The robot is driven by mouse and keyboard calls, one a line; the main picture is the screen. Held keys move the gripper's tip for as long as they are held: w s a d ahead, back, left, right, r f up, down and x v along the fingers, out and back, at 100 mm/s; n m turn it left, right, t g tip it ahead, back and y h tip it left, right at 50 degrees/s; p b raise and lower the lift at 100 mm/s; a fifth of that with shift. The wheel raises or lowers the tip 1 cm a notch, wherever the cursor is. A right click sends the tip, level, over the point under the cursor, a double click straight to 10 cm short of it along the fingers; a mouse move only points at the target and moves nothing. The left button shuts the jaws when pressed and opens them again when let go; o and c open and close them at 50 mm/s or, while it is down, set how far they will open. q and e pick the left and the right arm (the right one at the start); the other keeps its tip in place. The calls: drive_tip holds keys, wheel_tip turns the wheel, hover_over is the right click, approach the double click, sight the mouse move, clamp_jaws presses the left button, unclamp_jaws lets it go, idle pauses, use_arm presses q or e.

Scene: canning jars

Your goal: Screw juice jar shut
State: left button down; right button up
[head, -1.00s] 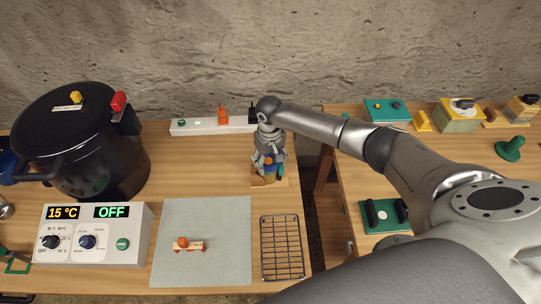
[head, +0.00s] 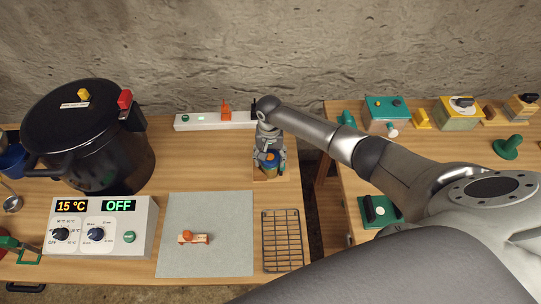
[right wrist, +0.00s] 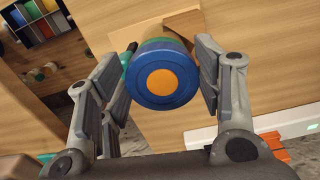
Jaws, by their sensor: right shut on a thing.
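The juice jar (head: 268,182) stands upright on a small wooden holder (head: 285,176) at the back right of the table. Its blue lid with an orange centre (right wrist: 163,85) faces the camera in the right wrist view. My right gripper (head: 270,157) points down over the jar, its fingers on either side of the lid and shut on it. The fingers hide part of the jar in the head view, and the lid hides most of its body in the wrist view. My left gripper is not in view.
A black pressure canner (head: 85,150) stands at left, behind a control box (head: 100,230) reading 15 °C and OFF. A grey mat (head: 210,258) carries a small wooden toy (head: 195,238). A wire rack (head: 282,240) lies right of it. A power strip (head: 212,121) lies behind.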

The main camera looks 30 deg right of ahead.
drive_tip(key=m, duration=0.3)
drive_tip(key=shift+w+a, duration=0.15)
drive_tip(key=shift+a, duration=0.05)
drive_tip(key=shift+w+m, duration=0.1)
drive_tip(key=shift+m, duration=0.7)
drive_tip(key=shift+m, duration=1.1)
drive_tip(key=shift+w+m, duration=0.2)
drive_tip(key=shift+m, duration=1)
drive_tip(key=m, duration=0.4)
drive_tip(key=shift+w+a, duration=0.1)
drive_tip(key=shift+w, duration=0.1)
drive_tip(key=shift+m, duration=0.3)
